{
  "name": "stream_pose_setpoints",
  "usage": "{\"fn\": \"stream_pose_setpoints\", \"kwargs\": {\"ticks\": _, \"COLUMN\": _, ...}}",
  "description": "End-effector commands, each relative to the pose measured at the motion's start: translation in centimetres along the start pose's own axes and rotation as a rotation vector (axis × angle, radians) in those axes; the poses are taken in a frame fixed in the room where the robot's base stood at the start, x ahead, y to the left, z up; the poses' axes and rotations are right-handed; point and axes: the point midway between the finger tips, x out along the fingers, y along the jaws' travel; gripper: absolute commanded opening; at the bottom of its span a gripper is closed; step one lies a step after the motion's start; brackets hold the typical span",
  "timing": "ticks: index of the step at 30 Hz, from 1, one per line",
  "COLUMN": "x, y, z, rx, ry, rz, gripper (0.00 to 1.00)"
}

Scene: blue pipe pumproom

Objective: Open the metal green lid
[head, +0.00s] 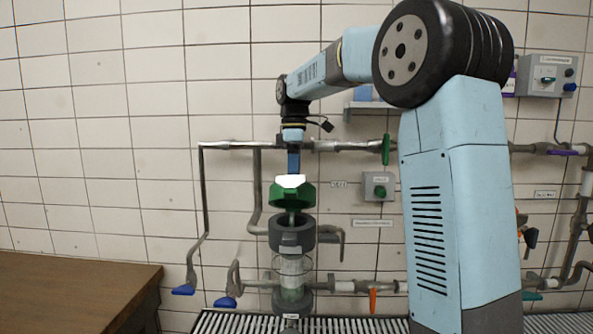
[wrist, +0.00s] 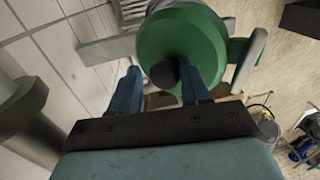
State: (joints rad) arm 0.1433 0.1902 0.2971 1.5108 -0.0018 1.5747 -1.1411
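The green lid (head: 292,195) is in the middle of the head view, above the dark grey collar (head: 292,236) of an upright vessel. A gap with a thin stem shows between lid and collar. In the wrist view the lid (wrist: 182,42) is a round green disc with a black knob (wrist: 164,74). My gripper (wrist: 160,66) is at the lid, its two blue fingers apart on either side of the knob. A gap shows left of the knob; contact on the right is unclear. In the head view my gripper (head: 292,172) comes down from above, its tips hard to make out.
A clear cylinder (head: 292,271) stands below the collar. Grey pipes (head: 204,190) with blue handles (head: 183,290) run left of it, and a green-handled valve (head: 386,150) is to the right. A brown table (head: 75,285) fills the lower left. A slatted grate (head: 240,322) lies in front.

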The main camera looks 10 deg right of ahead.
Motion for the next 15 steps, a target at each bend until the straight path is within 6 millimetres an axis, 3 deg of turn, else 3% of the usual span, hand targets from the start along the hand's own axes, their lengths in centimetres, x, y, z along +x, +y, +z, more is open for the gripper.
{"fn": "stream_pose_setpoints", "kwargs": {"ticks": 4, "x": -0.22, "y": -0.10, "z": -0.07, "rx": -0.001, "ry": 0.001, "rz": 0.004, "gripper": 0.60}}
{"fn": "stream_pose_setpoints", "kwargs": {"ticks": 15, "x": -0.49, "y": -0.19, "z": -0.16, "rx": -0.003, "ry": 0.003, "rz": 0.006, "gripper": 0.60}}
